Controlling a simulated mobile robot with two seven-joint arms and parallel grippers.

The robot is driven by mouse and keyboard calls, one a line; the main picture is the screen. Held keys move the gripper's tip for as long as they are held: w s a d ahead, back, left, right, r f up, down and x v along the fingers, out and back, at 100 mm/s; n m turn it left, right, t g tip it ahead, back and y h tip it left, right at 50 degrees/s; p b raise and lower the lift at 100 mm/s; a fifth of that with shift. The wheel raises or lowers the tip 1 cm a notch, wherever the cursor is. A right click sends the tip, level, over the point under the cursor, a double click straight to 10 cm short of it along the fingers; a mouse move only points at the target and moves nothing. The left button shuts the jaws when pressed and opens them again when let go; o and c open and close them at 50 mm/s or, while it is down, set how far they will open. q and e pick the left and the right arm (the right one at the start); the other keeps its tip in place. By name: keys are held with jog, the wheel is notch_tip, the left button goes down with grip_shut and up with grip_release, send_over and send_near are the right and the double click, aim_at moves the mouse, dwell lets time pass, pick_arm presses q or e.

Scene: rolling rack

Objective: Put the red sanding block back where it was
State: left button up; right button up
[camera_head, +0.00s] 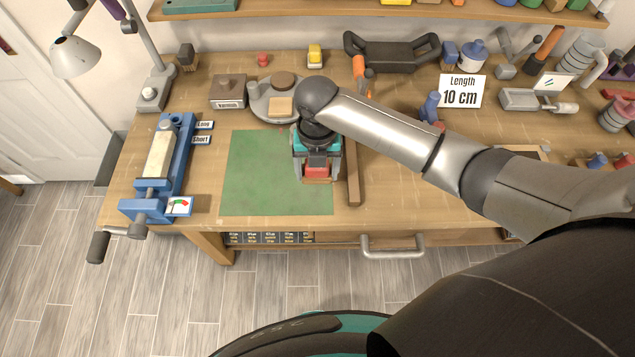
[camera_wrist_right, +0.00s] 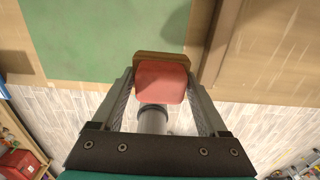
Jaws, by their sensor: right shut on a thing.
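The red sanding block (camera_head: 317,172) with a tan base is between the fingers of my right gripper (camera_head: 317,176), over the right side of the green mat (camera_head: 262,180). In the right wrist view the red block (camera_wrist_right: 161,82) sits between both fingertips of the right gripper (camera_wrist_right: 161,90), and its brown base (camera_wrist_right: 160,58) shows at its far edge. The gripper is shut on it. I cannot tell whether the block touches the mat. My left gripper is not in view.
A wooden strip (camera_head: 353,178) lies just right of the mat. A blue vise (camera_head: 180,150) stands at the left. A round grey tray (camera_head: 262,112) with small blocks is behind the mat. A "Length 10 cm" sign (camera_head: 461,91) stands at the back right. The mat's left part is clear.

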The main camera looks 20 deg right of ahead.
aim_at(317, 192)
jog(key=shift+f+b, duration=0.35)
jog(key=shift+f, duration=2.5)
jog(key=shift+f, duration=0.1)
jog(key=o, duration=1.2)
notch_tip(317, 192, up, 12)
jog(key=shift+r+p, duration=0.1)
jog(key=shift+p, duration=0.65)
